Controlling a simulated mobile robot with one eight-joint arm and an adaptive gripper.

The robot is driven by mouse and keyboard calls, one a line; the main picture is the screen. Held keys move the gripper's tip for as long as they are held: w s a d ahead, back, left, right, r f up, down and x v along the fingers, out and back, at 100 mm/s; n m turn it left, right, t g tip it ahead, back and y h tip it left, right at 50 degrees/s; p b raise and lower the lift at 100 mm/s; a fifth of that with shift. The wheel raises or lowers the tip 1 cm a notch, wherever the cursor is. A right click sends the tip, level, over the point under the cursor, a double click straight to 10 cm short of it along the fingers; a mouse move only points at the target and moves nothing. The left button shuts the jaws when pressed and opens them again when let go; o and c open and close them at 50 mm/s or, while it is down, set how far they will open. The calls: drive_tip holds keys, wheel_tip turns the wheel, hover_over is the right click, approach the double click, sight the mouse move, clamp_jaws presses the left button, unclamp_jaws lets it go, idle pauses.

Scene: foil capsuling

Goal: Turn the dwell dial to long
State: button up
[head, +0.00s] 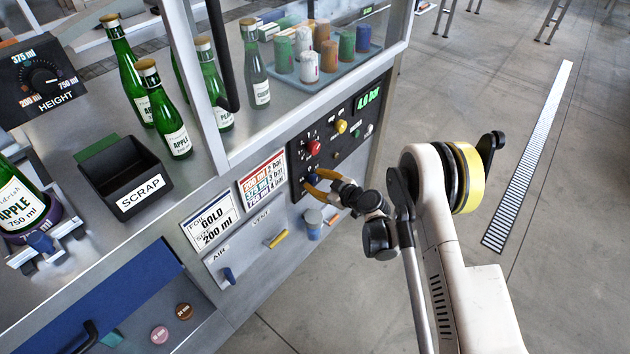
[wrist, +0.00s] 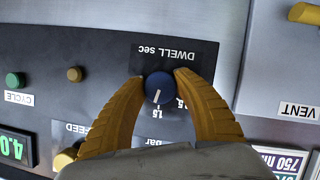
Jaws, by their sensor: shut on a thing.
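The dwell dial (wrist: 159,87) is a round blue knob with a white pointer line, under the label "DWELL sec", which appears upside down in the wrist view. Its pointer is toward the 1.5 mark. Another mark shows to its right, partly covered by a finger; any mark on the left is hidden. My gripper (wrist: 160,88) is shut on the dial, one yellow finger on each side. In the head view my gripper (head: 314,183) reaches the lower left of the dark control panel (head: 330,150), where a bit of the blue dial (head: 311,179) shows.
A red knob (head: 313,147) and a yellow knob (head: 341,126) sit above on the same panel. A yellow vent lever (head: 277,239) and a blue air lever (head: 229,275) are below left.

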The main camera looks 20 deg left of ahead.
drive_tip(key=m+g, duration=0.2)
drive_tip(key=m, duration=0.1)
drive_tip(key=shift+y, duration=0.4)
drive_tip(key=shift+a+m+g+y, duration=0.1)
drive_tip(key=shift+m+g+y, duration=0.5)
drive_tip(key=shift+m+g, duration=0.85)
drive_tip(key=shift+m, duration=0.35)
drive_tip(key=o, duration=1.1)
drive_tip(key=shift+s, duration=0.1)
drive_tip(key=shift+o, duration=0.2)
drive_tip(key=v, duration=1.2)
drive_tip(key=shift+s, duration=0.15)
